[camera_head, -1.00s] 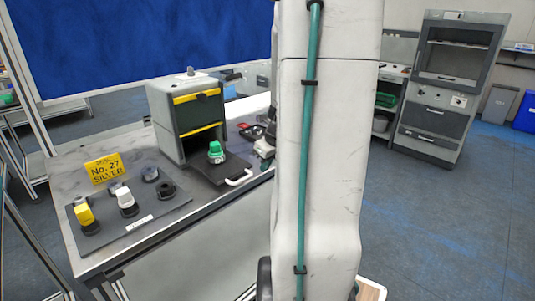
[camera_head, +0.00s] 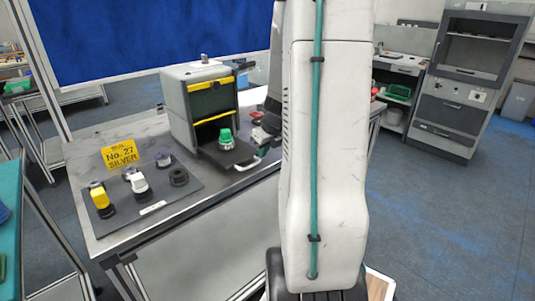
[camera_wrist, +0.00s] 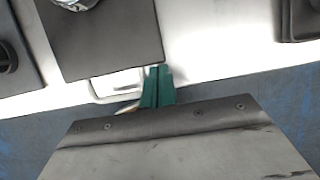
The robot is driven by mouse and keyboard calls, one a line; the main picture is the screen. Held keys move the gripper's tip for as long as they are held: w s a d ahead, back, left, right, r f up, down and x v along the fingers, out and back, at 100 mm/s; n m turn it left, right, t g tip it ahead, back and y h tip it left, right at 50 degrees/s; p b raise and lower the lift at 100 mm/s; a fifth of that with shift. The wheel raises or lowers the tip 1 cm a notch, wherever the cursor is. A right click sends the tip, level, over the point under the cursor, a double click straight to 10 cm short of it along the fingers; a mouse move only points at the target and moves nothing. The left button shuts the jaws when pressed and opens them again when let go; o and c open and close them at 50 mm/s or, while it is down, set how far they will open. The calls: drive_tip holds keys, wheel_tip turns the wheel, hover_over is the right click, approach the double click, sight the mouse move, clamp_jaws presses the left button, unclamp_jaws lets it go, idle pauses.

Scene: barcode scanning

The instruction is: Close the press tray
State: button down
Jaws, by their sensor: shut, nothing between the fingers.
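The grey press (camera_head: 200,105) with yellow trim stands on the table. Its dark tray (camera_head: 238,153) is pulled out at the front, and a green-topped stamp (camera_head: 225,139) stands on it. The tray's white loop handle (camera_head: 246,165) sticks out at its front edge. In the wrist view the tray (camera_wrist: 110,45) is at the upper left, with its handle (camera_wrist: 100,90) just below. My gripper (camera_wrist: 160,70) has its green fingers shut together and empty, at the right end of the handle; I cannot tell whether they touch it. In the head view my arm hides part of this area.
A dark mat (camera_head: 140,205) left of the press holds a yellow stamp (camera_head: 101,201), a white stamp (camera_head: 138,184) and dark round pieces. A yellow sign (camera_head: 120,155) reads "No. 27 SILVER". A grey cabinet (camera_head: 455,85) stands at the back right. Floor at right is clear.

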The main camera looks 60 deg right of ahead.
sight(241, 142)
drive_tip(key=w+d, duration=0.1)
drive_tip(key=w, duration=0.6)
drive_tip(key=w+d, duration=0.1)
drive_tip(key=w, duration=0.3)
drive_tip(key=shift+w+d, duration=0.15)
drive_tip(key=shift+d, duration=0.15)
